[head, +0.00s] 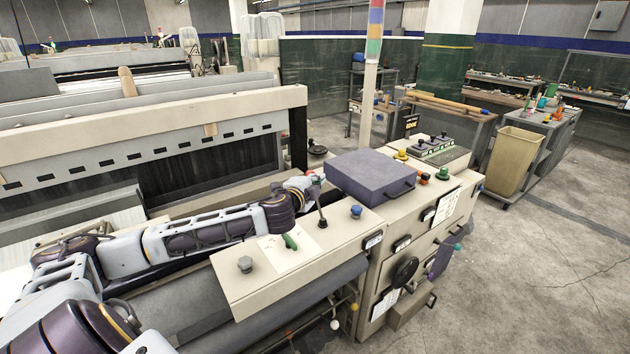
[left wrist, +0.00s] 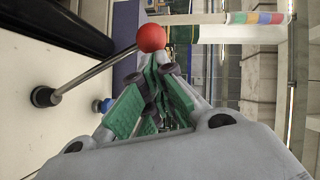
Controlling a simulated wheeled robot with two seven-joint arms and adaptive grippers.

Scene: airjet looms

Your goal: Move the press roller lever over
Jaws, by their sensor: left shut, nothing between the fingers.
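The lever has a red ball knob (left wrist: 151,37) on a thin metal rod (left wrist: 95,72), rising from a black collar on the pale panel in the left wrist view. In the head view the lever's rod (head: 319,205) stands on the cream machine top, its upper end close to my gripper. My left gripper (head: 308,183) is shut and empty; its green-padded fingers (left wrist: 160,75) meet right by the red ball. The ball overlaps the fingertips in the picture, and I cannot tell whether they touch. My right gripper is not in view.
A purple box (head: 370,176) lies behind and right of the lever. The loom frame (head: 150,128) runs behind my left arm. Open floor lies right.

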